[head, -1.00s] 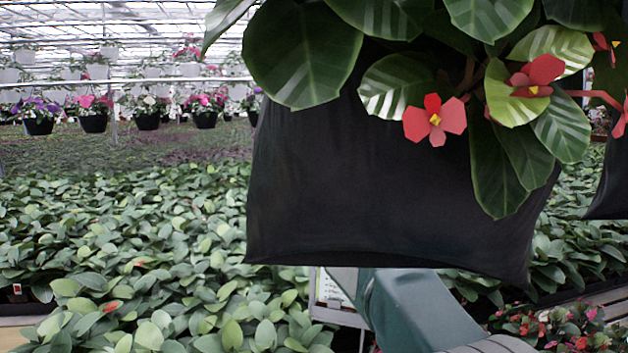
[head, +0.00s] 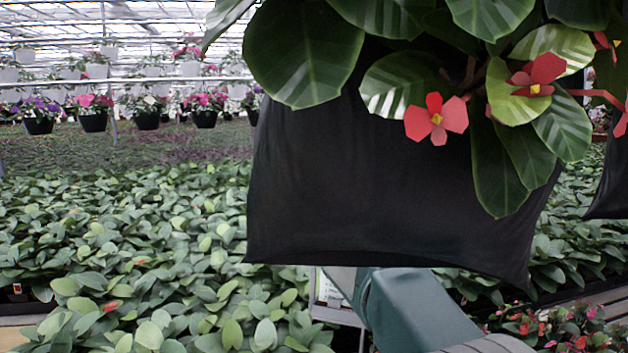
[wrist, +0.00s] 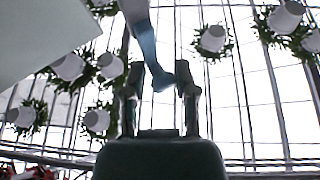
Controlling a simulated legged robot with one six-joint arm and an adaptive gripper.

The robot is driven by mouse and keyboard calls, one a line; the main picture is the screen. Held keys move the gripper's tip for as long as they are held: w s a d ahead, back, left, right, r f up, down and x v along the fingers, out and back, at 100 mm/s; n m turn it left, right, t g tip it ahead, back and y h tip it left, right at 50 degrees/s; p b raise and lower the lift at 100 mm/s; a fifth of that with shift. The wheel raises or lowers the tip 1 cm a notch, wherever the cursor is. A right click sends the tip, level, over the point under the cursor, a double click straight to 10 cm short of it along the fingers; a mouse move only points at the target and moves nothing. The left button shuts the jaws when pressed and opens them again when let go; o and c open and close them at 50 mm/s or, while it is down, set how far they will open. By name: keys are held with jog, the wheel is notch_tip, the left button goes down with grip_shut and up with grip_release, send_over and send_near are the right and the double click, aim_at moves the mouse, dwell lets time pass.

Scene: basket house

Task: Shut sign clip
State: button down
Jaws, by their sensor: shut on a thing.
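My gripper (wrist: 158,88) shows in the wrist view, with one dark finger on each side of a blue-grey piece, which looks like the sign clip (wrist: 147,45). The clip comes down from the top edge and bends towards the right finger. My gripper is shut on it. A pale flat panel, apparently the sign (wrist: 45,30), fills the upper left of the wrist view. In the head view, a small part of a white panel (head: 331,290) shows below the black basket, beside my arm. The gripper and clip are hidden in that view.
A large black hanging basket (head: 370,190) with broad leaves and red flowers fills the right of the head view, above my arm. Dense green plants (head: 130,240) spread on the left. White hanging pots (wrist: 285,17) show in the wrist view.

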jog(key=shift+f+m, duration=0.15)
jog(key=shift+m, duration=0.25)
jog(key=d+f+m+g+h, duration=0.1)
jog(key=m+h, duration=0.5)
jog(key=m, duration=0.2)
jog(key=d+f+m+g+h, duration=0.1)
jog(key=m+h, duration=0.5)
jog(key=m, duration=0.2)
jog(key=s+d+f+m+g+h, duration=0.1)
jog(key=m+g+h, duration=0.1)
jog(key=m+h, duration=0.4)
jog(key=shift+s+d+m, duration=0.1)
jog(key=shift+d+m, duration=0.05)
jog(key=shift+m, duration=0.95)
jog(key=c, duration=0.5)
grip_release()
jog(key=shift+h, duration=0.3)
jog(key=v, duration=0.8)
